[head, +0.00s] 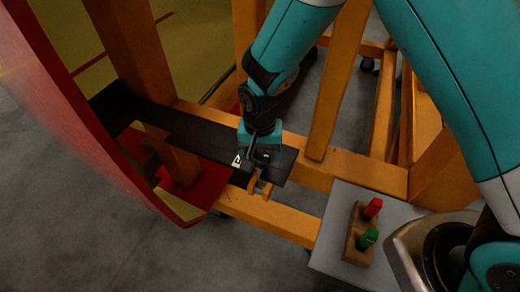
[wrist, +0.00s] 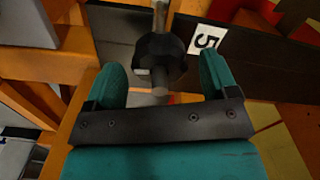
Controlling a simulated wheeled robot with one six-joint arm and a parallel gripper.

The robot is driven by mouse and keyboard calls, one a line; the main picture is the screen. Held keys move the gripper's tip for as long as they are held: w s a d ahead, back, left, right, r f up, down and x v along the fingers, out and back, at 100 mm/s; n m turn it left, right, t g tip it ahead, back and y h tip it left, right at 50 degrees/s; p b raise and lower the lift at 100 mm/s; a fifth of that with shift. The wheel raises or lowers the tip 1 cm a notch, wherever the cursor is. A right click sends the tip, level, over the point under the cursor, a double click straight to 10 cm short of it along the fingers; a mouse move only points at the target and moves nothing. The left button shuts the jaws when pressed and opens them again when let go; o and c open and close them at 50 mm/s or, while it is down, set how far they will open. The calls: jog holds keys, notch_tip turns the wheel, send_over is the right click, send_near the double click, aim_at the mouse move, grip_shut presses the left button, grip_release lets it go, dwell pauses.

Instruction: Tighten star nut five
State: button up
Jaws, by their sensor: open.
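Star nut five is a dark knob on a metal bolt (wrist: 157,58), beside a white label with a 5 (wrist: 207,39) in the wrist view. My gripper (wrist: 160,85) is open, with one teal finger on each side of the nut; the nut lies between or just beyond the fingertips, and I cannot tell whether they touch it. In the head view my gripper (head: 262,160) is at the right end of a black bar (head: 205,135), and the white label (head: 237,160) shows just left of it. The nut is mostly hidden there by my gripper.
An orange frame (head: 265,215) carries the black bar. A red curved nosecone shell (head: 75,110) stands at left. A grey tray (head: 335,255) at lower right holds a wooden block with red (head: 372,207) and green (head: 367,239) pieces. Grey floor is clear at lower left.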

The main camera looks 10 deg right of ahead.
jog(key=shift+f, duration=0.6)
jog(key=c, duration=0.9)
jog(key=shift+f+b, duration=0.1)
jog(key=shift+b, duration=0.2)
jog(key=shift+c, duration=0.2)
jog(key=o, duration=0.9)
jog(key=shift+o, duration=0.2)
